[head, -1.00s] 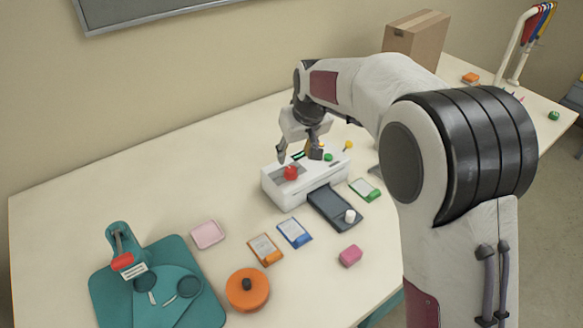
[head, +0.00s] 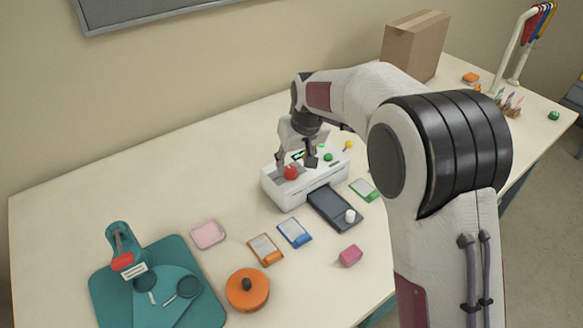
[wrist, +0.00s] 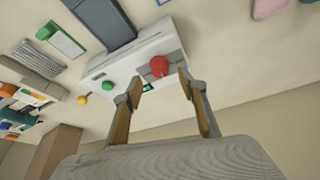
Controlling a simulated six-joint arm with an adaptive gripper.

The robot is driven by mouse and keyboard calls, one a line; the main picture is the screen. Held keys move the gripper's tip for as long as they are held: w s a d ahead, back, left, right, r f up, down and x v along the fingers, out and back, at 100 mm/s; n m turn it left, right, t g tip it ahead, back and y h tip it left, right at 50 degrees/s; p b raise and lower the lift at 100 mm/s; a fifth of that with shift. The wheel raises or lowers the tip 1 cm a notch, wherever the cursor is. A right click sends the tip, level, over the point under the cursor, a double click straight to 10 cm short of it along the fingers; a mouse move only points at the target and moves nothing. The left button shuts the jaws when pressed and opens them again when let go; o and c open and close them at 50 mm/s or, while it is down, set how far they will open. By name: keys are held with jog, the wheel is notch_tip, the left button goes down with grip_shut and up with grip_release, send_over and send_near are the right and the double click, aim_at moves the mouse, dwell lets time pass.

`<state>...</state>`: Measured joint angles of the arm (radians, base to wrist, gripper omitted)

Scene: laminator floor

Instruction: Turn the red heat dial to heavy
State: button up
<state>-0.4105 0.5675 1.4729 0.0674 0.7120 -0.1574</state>
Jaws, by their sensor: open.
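The red heat dial (head: 291,172) sits on top of the white laminator (head: 284,192), near its left end in the head view. The dial also shows in the wrist view (wrist: 159,66), just beyond the fingertips. A green knob (head: 328,157) is on the same top. The dial's setting marks are too small to read.
A dark tray (head: 335,207) with a white knob is in front of the laminator. A yellow-topped piece (head: 348,145) stands behind it. Orange, blue and green cards, a pink block (head: 351,256), an orange round pot (head: 247,289) and a teal board (head: 110,300) lie around.

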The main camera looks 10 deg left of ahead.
aim_at(291, 169)
jog(key=shift+x, duration=2.35)
jog(key=c, duration=1.1)
